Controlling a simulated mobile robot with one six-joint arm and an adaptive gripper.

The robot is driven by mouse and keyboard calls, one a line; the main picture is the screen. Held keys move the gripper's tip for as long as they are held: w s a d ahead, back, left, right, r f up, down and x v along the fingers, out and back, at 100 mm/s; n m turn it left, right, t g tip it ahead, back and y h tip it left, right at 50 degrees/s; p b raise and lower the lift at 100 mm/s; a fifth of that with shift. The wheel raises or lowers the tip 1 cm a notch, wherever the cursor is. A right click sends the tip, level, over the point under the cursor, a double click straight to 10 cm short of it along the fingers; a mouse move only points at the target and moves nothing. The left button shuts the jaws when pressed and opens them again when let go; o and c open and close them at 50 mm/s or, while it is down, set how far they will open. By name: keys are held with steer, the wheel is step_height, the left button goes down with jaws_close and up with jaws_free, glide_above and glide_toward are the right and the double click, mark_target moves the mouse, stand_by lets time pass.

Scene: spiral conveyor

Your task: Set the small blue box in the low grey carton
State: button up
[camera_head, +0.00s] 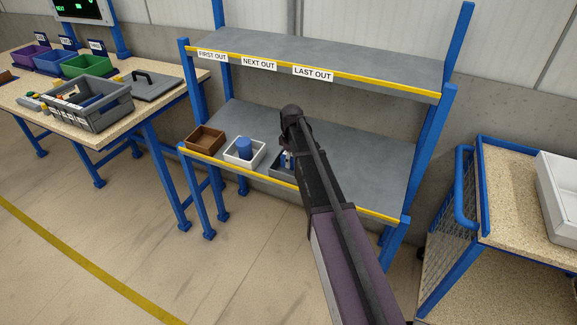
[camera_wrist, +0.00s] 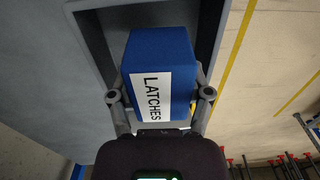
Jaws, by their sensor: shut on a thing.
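The small blue box (camera_wrist: 158,75), with a white label reading LATCHES, is held between the two fingers of my gripper (camera_wrist: 160,98). In the wrist view the low grey carton (camera_wrist: 222,22) is behind the box, with its walls showing on both sides. The box appears over or within its opening; I cannot tell whether it touches the bottom. In the head view the grey carton (camera_head: 277,171) stands on the lower shelf, partly covered by my arm. My gripper (camera_head: 288,160) is at the carton there, and the box is mostly hidden.
A white carton (camera_head: 236,159) holding a blue cylinder (camera_head: 244,146) and a brown carton (camera_head: 206,138) stand left of the grey one. The upper shelf (camera_head: 330,55) overhangs the lower shelf (camera_head: 365,165). The lower shelf is clear to the right.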

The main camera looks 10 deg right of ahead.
steer(key=shift+w, duration=0.3)
steer(key=shift+w+f+b, duration=0.35)
steer(key=shift+f+b, duration=0.15)
steer(key=shift+b, duration=0.05)
steer(key=shift+f+b, duration=1.3)
steer(key=shift+f, duration=0.05)
steer(key=o, duration=1.3)
steer(key=shift+c, duration=0.2)
steer(key=shift+r, duration=0.15)
step_height(320, 180, up, 12)
steer(key=p, duration=1.2)
